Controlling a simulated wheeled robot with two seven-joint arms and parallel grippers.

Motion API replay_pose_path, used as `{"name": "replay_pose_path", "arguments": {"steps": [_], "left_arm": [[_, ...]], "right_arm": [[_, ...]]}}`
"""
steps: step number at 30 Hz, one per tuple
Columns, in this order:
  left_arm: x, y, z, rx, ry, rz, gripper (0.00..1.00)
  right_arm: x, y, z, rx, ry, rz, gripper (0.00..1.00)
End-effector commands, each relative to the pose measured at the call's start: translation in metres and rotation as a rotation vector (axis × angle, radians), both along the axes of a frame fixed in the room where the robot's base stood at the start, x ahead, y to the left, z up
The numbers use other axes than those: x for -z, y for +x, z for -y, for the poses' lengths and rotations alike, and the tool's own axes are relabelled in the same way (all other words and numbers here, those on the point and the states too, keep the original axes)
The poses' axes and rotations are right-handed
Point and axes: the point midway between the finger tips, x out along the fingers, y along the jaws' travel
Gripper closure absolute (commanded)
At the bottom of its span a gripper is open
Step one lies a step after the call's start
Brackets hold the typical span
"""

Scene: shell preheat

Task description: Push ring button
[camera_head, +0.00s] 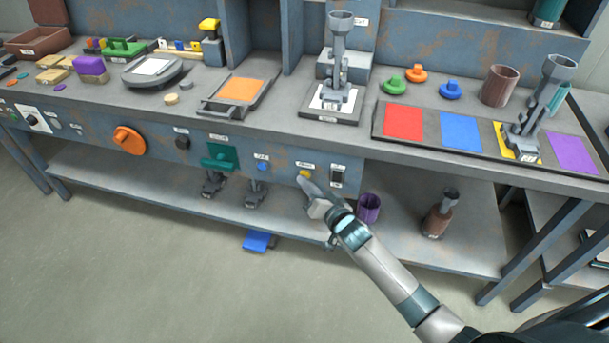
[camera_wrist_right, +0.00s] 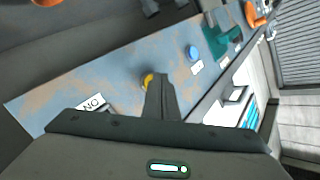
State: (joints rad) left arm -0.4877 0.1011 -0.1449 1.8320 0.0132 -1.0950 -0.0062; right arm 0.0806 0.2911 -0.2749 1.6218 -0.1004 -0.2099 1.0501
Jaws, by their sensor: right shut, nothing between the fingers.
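A small yellow button (camera_head: 304,173) sits on the front panel of the bench under a small label too small to read. In the right wrist view the yellow button (camera_wrist_right: 148,79) is partly hidden behind my fingers. A blue button (camera_head: 262,166) is to its left; it also shows in the right wrist view (camera_wrist_right: 193,53). I cannot tell from the labels which one is the ring button. My right gripper (camera_head: 303,181) is shut and empty, its tip just below and in front of the yellow button. I cannot tell if it touches. My left gripper is not in view.
A dark rocker switch (camera_head: 338,175) is right of the yellow button. A green handle (camera_head: 220,157), a dark knob (camera_head: 182,142) and an orange knob (camera_head: 129,140) are further left. A purple cup (camera_head: 369,208) and a brown bottle (camera_head: 437,219) stand on the lower shelf.

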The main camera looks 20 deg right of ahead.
Motion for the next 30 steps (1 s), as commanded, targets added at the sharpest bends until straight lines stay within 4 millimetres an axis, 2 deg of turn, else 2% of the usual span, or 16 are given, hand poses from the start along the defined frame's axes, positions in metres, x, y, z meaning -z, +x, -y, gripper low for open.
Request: {"name": "replay_pose_path", "arguments": {"steps": [19, 30], "left_arm": [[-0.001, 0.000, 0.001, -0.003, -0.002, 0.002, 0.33], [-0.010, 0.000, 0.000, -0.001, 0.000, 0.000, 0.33]], "right_arm": [[0.000, 0.003, 0.002, 0.001, 0.000, 0.001, 1.00], [-0.002, -0.007, -0.004, 0.001, 0.001, -0.001, 1.00]]}}
